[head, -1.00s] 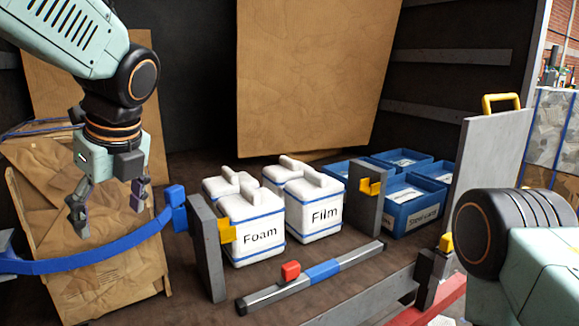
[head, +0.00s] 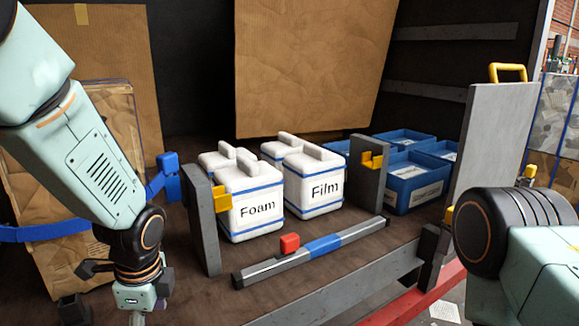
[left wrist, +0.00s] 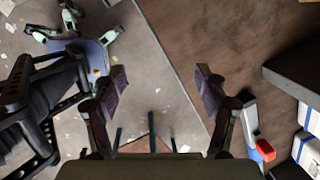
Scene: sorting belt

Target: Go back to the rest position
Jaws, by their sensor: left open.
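My left arm comes in from the left in the head view, bent with its forearm pointing down. My left gripper (left wrist: 160,82) is open in the left wrist view, with both purple-padded fingers apart and nothing between them. In the head view only its pale body shows at the bottom edge, and its fingertips are cut off. My right arm shows at the right edge of the head view; its gripper is out of the picture.
White containers marked Foam (head: 255,212) and Film (head: 322,190) stand on the brown floor, with blue bins (head: 415,192) behind. A grey bar with a red block (head: 290,243) lies in front. Grey posts (head: 204,225) and a cardboard-filled bundle (head: 60,262) stand nearby.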

